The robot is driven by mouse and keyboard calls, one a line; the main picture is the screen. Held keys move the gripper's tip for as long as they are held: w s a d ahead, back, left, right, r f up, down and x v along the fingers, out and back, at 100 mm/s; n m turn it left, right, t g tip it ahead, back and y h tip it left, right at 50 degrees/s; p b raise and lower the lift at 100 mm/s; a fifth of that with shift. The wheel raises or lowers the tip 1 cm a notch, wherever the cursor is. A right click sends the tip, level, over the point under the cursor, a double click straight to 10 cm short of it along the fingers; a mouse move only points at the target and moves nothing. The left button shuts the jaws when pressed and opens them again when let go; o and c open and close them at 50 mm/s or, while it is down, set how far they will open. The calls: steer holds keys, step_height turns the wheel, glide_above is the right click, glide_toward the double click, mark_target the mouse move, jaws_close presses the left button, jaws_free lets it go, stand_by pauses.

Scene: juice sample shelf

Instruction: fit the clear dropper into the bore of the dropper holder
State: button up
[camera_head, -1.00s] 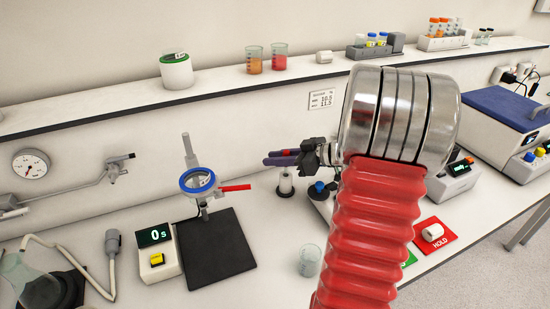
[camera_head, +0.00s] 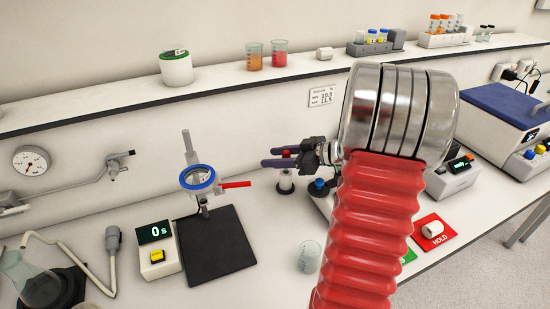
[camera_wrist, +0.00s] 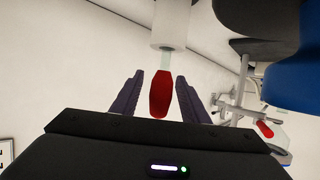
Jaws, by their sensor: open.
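The clear dropper with its red bulb (camera_wrist: 159,96) stands between the jaws of my gripper (camera_wrist: 157,82). In the wrist view a short length of its clear stem (camera_wrist: 164,62) shows between the bulb and the white dropper holder (camera_wrist: 171,22). The stem's end is hidden and appears to be inside the holder's bore. In the head view the red bulb (camera_head: 286,154) is above the white holder (camera_head: 286,182), which has a dark base. My gripper (camera_head: 277,157) is open there, with its purple fingers apart on either side of the bulb. A gap shows on both sides in the wrist view.
A stand with a blue-rimmed ring and red handle (camera_head: 236,184) is to the left. A beaker (camera_head: 309,257) stands in front. My red arm sleeve hides part of the bench.

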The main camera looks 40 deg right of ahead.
steer(key=v, duration=1.3)
steer(key=shift+s+r, duration=0.2)
steer(key=shift+s, duration=0.1)
steer(key=shift+d, duration=0.15)
stand_by(0.3)
